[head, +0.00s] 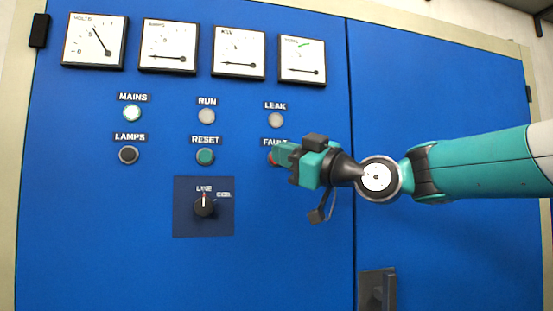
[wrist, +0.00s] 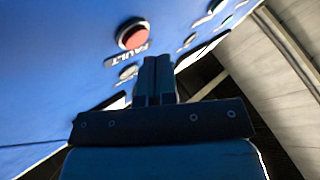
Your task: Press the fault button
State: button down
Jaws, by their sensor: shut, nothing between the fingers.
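The red fault button (head: 270,158) is on the blue panel under the FAULT label, mostly hidden behind my gripper (head: 280,153) in the head view. In the wrist view the fault button (wrist: 133,35) shows whole, a red cap in a dark ring with a pale rim. My gripper (wrist: 156,62) is shut and empty there, its fingertips below and right of the button in the picture. The fingertips are close to the panel. I cannot tell whether they touch anything; in the wrist view they do not cover the red cap.
The green reset button (head: 205,157) is left of the fault button, and the unlit leak lamp (head: 276,119) is above it. The mains lamp (head: 132,113) looks lit. A rotary switch (head: 204,206) sits lower left, and a door handle (head: 377,289) lower right.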

jog(key=shift+w, duration=0.1)
jog(key=shift+w+a, duration=0.15)
jog(key=shift+w, duration=0.15)
jog(key=shift+w+a, duration=0.1)
jog(key=shift+w, duration=0.3)
dwell(0.6)
jog(key=shift+s+f, duration=0.1)
jog(key=shift+s+d+b, duration=0.25)
jog(key=shift+s+b, duration=0.45)
jog(key=shift+b, duration=0.3)
